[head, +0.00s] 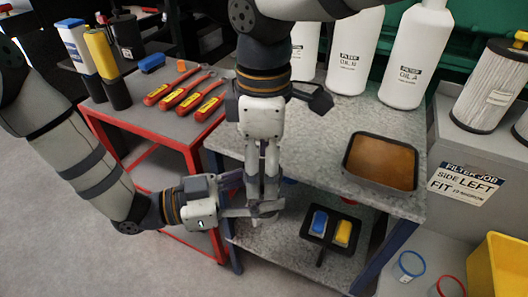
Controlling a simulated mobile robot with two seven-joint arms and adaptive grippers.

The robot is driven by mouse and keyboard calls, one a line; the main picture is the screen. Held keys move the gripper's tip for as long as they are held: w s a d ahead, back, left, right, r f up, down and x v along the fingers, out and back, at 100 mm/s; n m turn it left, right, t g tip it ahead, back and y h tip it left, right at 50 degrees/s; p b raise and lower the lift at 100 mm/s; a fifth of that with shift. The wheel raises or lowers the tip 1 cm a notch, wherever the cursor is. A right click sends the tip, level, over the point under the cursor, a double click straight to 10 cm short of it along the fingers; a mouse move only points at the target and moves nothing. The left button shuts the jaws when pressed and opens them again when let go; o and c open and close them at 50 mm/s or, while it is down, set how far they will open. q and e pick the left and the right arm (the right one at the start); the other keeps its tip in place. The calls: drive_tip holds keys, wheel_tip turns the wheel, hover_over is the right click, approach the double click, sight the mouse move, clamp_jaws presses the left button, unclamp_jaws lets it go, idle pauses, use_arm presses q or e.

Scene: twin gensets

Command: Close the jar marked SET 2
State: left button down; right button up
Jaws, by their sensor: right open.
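No jar label reading SET 2 is legible. Two clear open-topped vessels, which may be jars, stand at the lower right: one with a blue rim (409,264) and one with a red rim (451,287), the latter cut off by the picture's edge. No lid is identifiable. My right gripper (264,196) comes down from the top, its fingers pointing down in front of the grey bench; it is open, and I see nothing between its fingers. My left gripper (252,207) reaches in from the left, its fingers overlapping the right one's tips; its opening is unclear.
The grey bench (331,132) holds white oil bottles (408,55) and a brown-filled tray (381,163). A black holder with blue and yellow items (342,233) sits on its lower shelf. A red cart (140,125) carries red-handled tools. A yellow bin (497,267) stands lower right.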

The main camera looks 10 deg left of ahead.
drive_tip(key=shift+c, duration=0.5)
drive_tip(key=c, duration=1.1)
drive_tip(key=m, duration=0.5)
drive_tip(key=o, duration=1.3)
drive_tip(key=shift+c, duration=0.2)
drive_tip(key=shift+r, duration=2.3)
drive_tip(key=shift+c, duration=0.3)
